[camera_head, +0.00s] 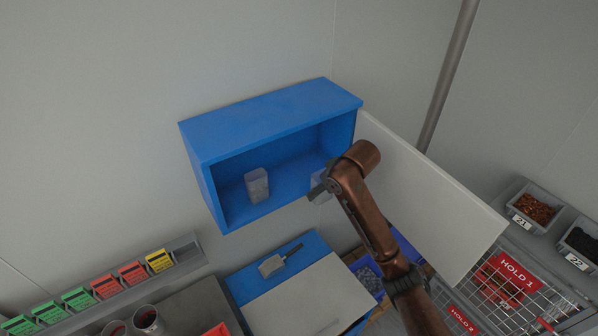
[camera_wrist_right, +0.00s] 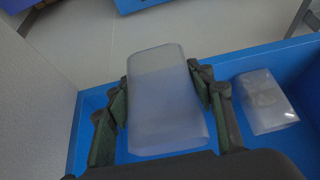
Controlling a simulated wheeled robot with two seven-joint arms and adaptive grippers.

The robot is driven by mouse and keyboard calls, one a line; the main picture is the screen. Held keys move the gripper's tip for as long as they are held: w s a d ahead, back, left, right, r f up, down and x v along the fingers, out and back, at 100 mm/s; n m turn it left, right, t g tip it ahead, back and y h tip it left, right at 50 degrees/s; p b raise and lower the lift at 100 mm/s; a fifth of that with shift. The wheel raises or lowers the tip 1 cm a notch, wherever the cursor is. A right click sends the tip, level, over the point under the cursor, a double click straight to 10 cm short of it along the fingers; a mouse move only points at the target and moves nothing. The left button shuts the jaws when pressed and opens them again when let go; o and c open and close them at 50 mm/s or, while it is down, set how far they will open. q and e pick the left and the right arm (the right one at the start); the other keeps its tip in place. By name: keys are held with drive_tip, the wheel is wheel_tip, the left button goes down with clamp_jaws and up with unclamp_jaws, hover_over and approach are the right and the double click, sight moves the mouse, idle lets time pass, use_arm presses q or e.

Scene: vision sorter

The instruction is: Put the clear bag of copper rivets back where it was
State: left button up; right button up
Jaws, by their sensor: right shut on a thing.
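My right gripper (camera_head: 318,190) reaches into the right part of an open blue cabinet (camera_head: 270,112). It is shut on a clear, bluish bag (camera_wrist_right: 165,105), with one finger on each side in the right wrist view (camera_wrist_right: 160,90). In the head view the held bag (camera_head: 318,180) is mostly hidden behind the gripper. I see no copper colour in it. I cannot tell whether it touches the cabinet floor. A second clear bag (camera_head: 257,186) stands apart in the left part of the cabinet, and also shows in the right wrist view (camera_wrist_right: 265,101). My left gripper is not in view.
The cabinet's white door (camera_head: 430,200) stands open to the right, close beside my right arm. Bin 21 (camera_head: 521,221) holds copper-coloured pieces; bin 22 (camera_head: 575,262) holds dark ones. A scoop (camera_head: 272,265) lies below the cabinet. Coloured cards line a rail (camera_head: 185,250) at lower left.

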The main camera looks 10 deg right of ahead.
drive_tip(key=w+a, duration=0.1)
drive_tip(key=w, duration=0.2)
drive_tip(key=w+a, duration=0.1)
drive_tip(key=w, duration=0.2)
drive_tip(key=w+a, duration=0.2)
drive_tip(key=w, duration=0.1)
drive_tip(key=shift+w, duration=0.35)
drive_tip(key=shift+w+a+f, duration=0.2)
drive_tip(key=shift+w+a, duration=0.1)
drive_tip(key=shift+w, duration=0.35)
drive_tip(key=shift+w+a+f, duration=0.2)
drive_tip(key=shift+w+a, duration=0.05)
drive_tip(key=shift+w, duration=0.35)
drive_tip(key=shift+f, duration=0.45)
drive_tip(key=shift+r, duration=0.1)
drive_tip(key=shift+f, duration=0.2)
drive_tip(key=o, duration=1.4)
